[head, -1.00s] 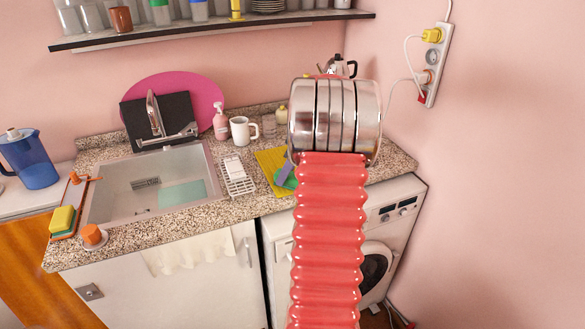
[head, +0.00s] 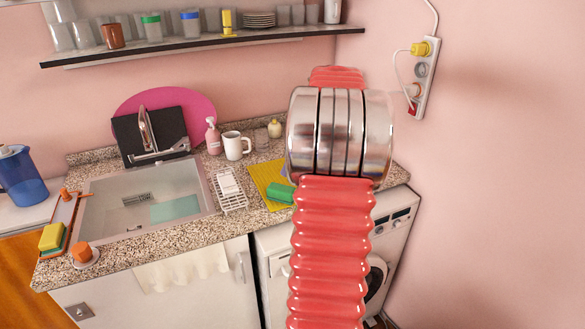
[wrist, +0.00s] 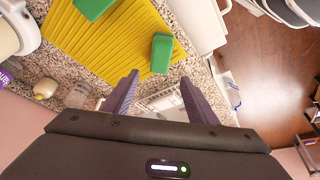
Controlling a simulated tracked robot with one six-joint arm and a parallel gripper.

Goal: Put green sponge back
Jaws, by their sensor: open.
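A green sponge (head: 280,193) lies on the yellow ribbed mat (head: 262,178) on the granite counter, partly hidden behind my arm in the head view. In the wrist view, a green block (wrist: 162,52) lies near the edge of the yellow mat (wrist: 120,45), and another green piece (wrist: 92,8) is cut off by the top edge. I cannot tell which of these two is the one in the head view. My gripper (wrist: 159,76) is open and empty, its purple fingers apart, with the nearer green block just beyond the tips. My arm hides the gripper in the head view.
The sink (head: 145,203), a white wire rack (head: 229,190), a white mug (head: 236,145) and a pink bottle (head: 213,137) stand left of the mat. A yellow-green sponge (head: 53,237) sits left of the sink. The washing machine (head: 278,265) is below the counter.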

